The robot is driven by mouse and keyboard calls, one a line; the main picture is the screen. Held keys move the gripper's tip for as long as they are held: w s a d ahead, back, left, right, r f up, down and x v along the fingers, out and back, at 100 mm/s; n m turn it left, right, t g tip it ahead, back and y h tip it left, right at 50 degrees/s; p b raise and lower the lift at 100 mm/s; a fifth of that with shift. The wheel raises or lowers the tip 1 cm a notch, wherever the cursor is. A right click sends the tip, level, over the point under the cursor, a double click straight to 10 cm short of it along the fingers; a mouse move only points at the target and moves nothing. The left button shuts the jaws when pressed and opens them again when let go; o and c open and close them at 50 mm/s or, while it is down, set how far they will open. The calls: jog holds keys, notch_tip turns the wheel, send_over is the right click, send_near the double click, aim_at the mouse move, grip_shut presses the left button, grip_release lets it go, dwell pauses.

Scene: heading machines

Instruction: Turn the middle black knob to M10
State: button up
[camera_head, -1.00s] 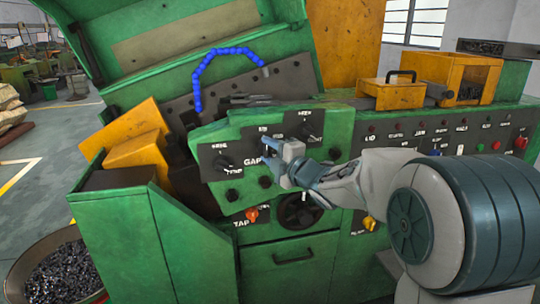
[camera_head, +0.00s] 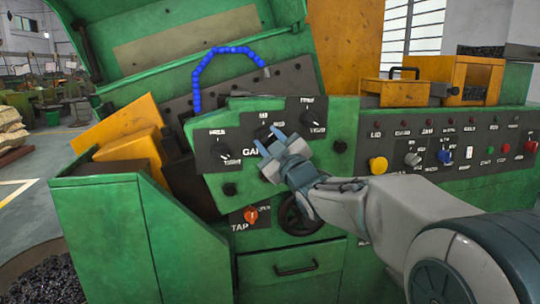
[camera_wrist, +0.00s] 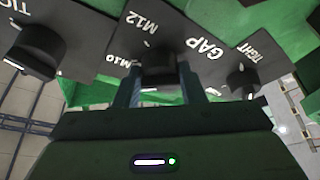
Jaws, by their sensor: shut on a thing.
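The middle black knob (camera_wrist: 160,68) is on a dark plate of the green machine front. In the wrist view it sits between the two fingers of my gripper (camera_wrist: 161,84), which is shut on it. The label M12 is above the knob, M10 is at its left and GAP is to its right.
A left black knob (camera_head: 220,150) and a right black knob (camera_head: 306,117) flank the middle one closely. Below are an orange TAP switch (camera_head: 250,215) and a black handwheel (camera_head: 300,215). A blue segmented hose (camera_head: 197,85) arches above. A button panel (camera_head: 455,145) stands at right.

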jog(key=shift+f+m+t+h+b, duration=0.15)
jog(key=shift+m+t+h+b, duration=0.25)
jog(key=shift+m+b, duration=0.5)
jog(key=o, duration=1)
jog(key=v, duration=1.4)
jog(key=shift+w+m, duration=0.1)
jog(key=shift+m, duration=0.2)
